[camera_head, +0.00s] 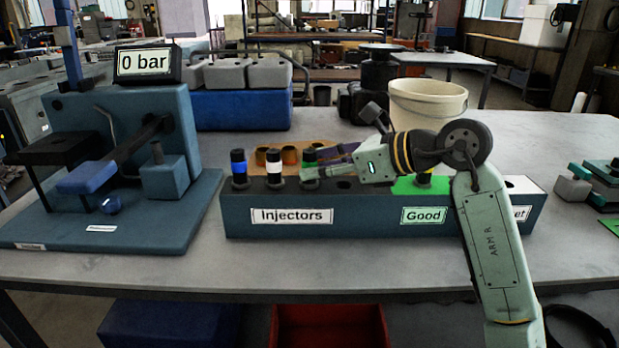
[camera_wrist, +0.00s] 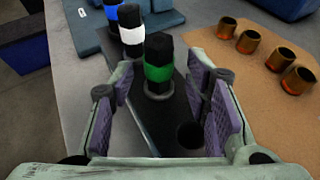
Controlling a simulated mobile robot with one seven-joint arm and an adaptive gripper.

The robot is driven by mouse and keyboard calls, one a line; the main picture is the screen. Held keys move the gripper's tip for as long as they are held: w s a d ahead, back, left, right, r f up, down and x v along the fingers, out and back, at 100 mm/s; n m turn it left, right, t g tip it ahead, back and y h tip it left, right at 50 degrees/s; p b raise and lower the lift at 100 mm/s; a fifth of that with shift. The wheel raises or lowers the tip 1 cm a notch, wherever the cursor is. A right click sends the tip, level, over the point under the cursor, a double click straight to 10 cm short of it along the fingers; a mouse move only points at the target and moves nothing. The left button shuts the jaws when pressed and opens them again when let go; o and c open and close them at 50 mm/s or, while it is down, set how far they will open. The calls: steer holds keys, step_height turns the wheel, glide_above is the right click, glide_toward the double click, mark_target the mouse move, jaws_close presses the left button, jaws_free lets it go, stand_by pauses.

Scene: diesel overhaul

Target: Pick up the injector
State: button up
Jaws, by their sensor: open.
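Three dark injectors stand upright in the rack section labelled "Injectors": one with a blue band (camera_head: 239,168), one with a white band (camera_head: 275,169) and one with a green band (camera_head: 309,158). In the wrist view, the green-banded injector (camera_wrist: 159,72) is nearest, with the white-banded (camera_wrist: 131,35) and blue-banded (camera_wrist: 112,10) ones behind it. My gripper (camera_head: 318,164) comes in from the right at the green-banded injector. Its purple-padded fingers (camera_wrist: 160,80) are open, one on each side of that injector, with visible gaps. An empty hole (camera_wrist: 190,136) lies nearer the palm.
The blue-grey rack (camera_head: 370,219) also has a green "Good" section (camera_head: 407,186), partly hidden by my arm. A tan board (camera_wrist: 265,52) with several brass cups lies behind. A test stand (camera_head: 180,215) reading "0 bar" is left; a white bucket (camera_head: 428,103) stands behind my arm.

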steer(key=shift+x, duration=1.5)
steer(key=shift+r, duration=0.1)
steer(key=shift+s, duration=0.1)
steer(key=shift+c, duration=0.3)
jaws_close()
